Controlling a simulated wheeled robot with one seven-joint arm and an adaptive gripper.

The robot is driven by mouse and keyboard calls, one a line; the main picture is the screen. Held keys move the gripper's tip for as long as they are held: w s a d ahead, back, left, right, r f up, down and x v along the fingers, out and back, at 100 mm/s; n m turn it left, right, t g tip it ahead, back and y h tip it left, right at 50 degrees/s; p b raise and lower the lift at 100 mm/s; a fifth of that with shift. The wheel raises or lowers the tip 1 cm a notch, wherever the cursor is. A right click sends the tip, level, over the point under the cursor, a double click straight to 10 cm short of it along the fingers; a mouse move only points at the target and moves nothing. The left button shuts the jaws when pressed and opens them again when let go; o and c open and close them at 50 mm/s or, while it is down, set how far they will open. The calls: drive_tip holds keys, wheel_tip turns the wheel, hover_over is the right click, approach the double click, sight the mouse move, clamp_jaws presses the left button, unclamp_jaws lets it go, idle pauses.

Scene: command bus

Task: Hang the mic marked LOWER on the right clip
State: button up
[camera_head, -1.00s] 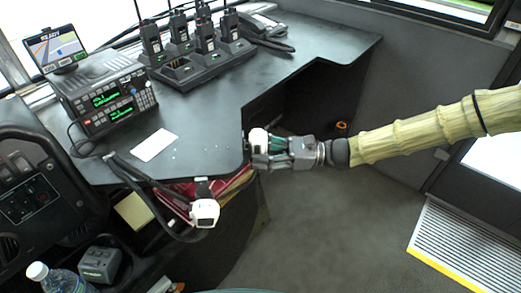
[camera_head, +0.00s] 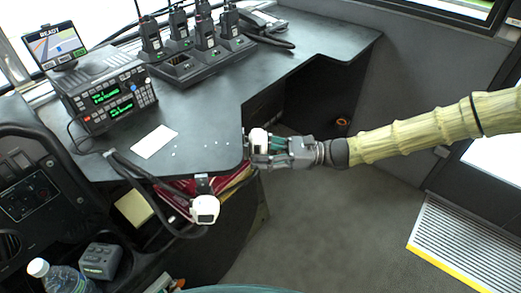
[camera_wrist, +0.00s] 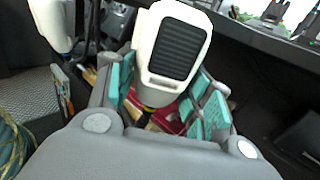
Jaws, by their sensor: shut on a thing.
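My gripper (camera_head: 272,152) is at the front right edge of the desk, shut on a white hand mic (camera_head: 258,138). In the wrist view the held mic (camera_wrist: 172,48) stands between the teal finger pads with its dark grille facing the camera. Its label cannot be read. A second white mic (camera_head: 205,209) hangs below the desk edge, left of my gripper, just under a small dark clip (camera_head: 202,183). It also shows in the wrist view (camera_wrist: 52,22) at the upper left. The right clip is not clearly visible; the gripper and held mic cover that stretch of edge.
A two-unit radio (camera_head: 108,95) with a small screen (camera_head: 55,47) stands on the desk (camera_head: 205,115). A charger (camera_head: 185,65) with several handheld radios stands behind. Black cords loop below the left desk edge. Folders (camera_head: 180,190) sit under the desk. The floor (camera_head: 310,220) in front is clear.

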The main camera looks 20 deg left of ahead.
drive_tip(key=shift+f, duration=0.75)
idle(1.1)
drive_tip(key=o, duration=1)
drive_tip(key=v, duration=1.2)
